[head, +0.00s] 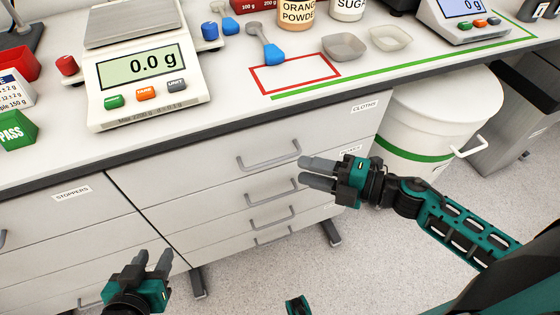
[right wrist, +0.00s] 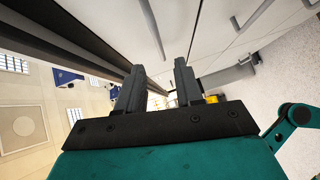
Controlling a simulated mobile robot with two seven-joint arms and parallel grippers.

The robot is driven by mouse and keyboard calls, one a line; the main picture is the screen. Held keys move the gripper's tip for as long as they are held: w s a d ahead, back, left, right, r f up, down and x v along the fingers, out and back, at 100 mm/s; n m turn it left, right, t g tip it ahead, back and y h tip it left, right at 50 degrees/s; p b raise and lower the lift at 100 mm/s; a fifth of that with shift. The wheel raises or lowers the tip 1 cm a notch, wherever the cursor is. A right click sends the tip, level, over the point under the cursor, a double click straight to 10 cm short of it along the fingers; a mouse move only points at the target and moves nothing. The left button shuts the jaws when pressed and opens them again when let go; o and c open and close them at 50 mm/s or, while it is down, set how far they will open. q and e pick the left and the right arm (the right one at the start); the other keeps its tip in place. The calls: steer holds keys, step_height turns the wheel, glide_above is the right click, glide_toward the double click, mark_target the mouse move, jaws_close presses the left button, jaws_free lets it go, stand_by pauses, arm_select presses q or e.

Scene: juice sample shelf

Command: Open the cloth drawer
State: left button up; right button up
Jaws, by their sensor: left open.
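The cloth drawer (head: 310,137) is the top drawer of the cabinet's right column, with a "CLOTHS" label at its upper right. It is shut, its front level with the drawers below. Its grey bar handle (head: 268,160) is clear of both grippers. My right gripper (head: 303,172) is open and empty, in front of the drawers, just right of that handle and slightly lower in the head view. Its parted fingers (right wrist: 158,85) show in the right wrist view, with nothing between them. My left gripper (head: 154,262) is open and empty at the lower left, before the cabinet.
Lower drawers with similar handles (head: 272,195) sit beneath, and a "STOPPERS" drawer (head: 60,215) is to the left. The countertop above holds a scale (head: 145,85), scoops and jars. A white bin (head: 440,115) stands right of the cabinet. The floor in front is clear.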

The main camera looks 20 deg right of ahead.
steer(key=x, duration=0.7)
steer(key=shift+w, duration=0.1)
steer(key=shift+c, duration=0.4)
jaws_close()
